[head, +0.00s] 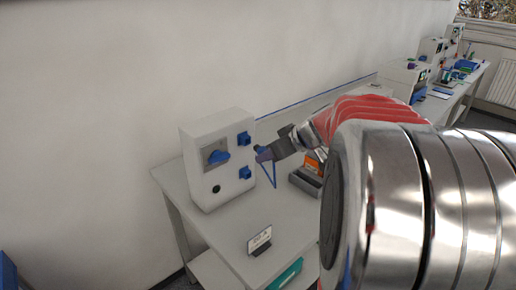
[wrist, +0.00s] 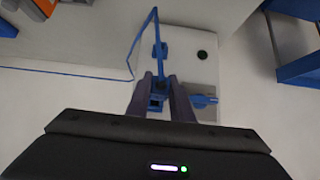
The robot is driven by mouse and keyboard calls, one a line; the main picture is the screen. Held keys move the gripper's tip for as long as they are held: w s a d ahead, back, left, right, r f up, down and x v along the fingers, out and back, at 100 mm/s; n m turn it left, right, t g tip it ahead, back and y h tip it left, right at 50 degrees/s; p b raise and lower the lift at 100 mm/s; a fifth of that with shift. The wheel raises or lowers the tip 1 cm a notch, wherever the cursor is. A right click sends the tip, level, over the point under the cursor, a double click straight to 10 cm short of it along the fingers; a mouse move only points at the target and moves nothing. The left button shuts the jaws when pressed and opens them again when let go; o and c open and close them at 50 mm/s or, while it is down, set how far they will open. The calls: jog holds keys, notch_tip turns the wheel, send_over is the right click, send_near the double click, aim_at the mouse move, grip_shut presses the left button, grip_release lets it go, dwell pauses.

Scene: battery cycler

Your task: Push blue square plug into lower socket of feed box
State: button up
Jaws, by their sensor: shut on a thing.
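The white feed box (head: 208,130) stands on the table, with an upper blue socket (head: 244,139) and a lower blue socket (head: 245,171) on its right part. My gripper (head: 262,154) is just right of the box, roughly between the socket heights. It is shut on the blue plug (wrist: 157,88), which shows between the fingers in the wrist view. A blue cable hangs from the plug. The wrist view shows the box inverted, with the lower socket (wrist: 160,50) above the plug in the picture. The plug appears apart from that socket; its exact gap to the box cannot be told.
The box front has a blue knob (head: 218,157) and a black round part (head: 216,189). A grey bin (head: 303,181) with orange items stands right of the box. A small sign (head: 260,240) stands in front. Table between box and sign is clear.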

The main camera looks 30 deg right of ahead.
jog(key=shift+s+d+f+m+t+y, duration=0.1)
jog(key=shift+s+f+m+t+y, duration=0.4)
jog(key=shift+f+m+y, duration=1.35)
jog(key=shift+s+d+f+m+t+y, duration=0.2)
jog(key=shift+s+f+m+y, duration=0.45)
jog(key=shift+f+m+y, duration=1.25)
jog(key=shift+s+a+f+m+t+y, duration=0.1)
jog(key=shift+s+f+m+t+y, duration=0.65)
jog(key=shift+f+y, duration=1.95)
jog(key=shift+w+f+g, duration=0.15)
jog(key=shift+g, duration=0.2)
jog(key=shift+w, duration=0.15)
jog(key=shift+w+a, duration=0.2)
jog(key=shift+w, duration=1.25)
jog(key=shift+w+a, duration=0.2)
jog(key=shift+w, duration=1.2)
jog(key=shift+w+a, duration=0.1)
jog(key=shift+w, duration=0.65)
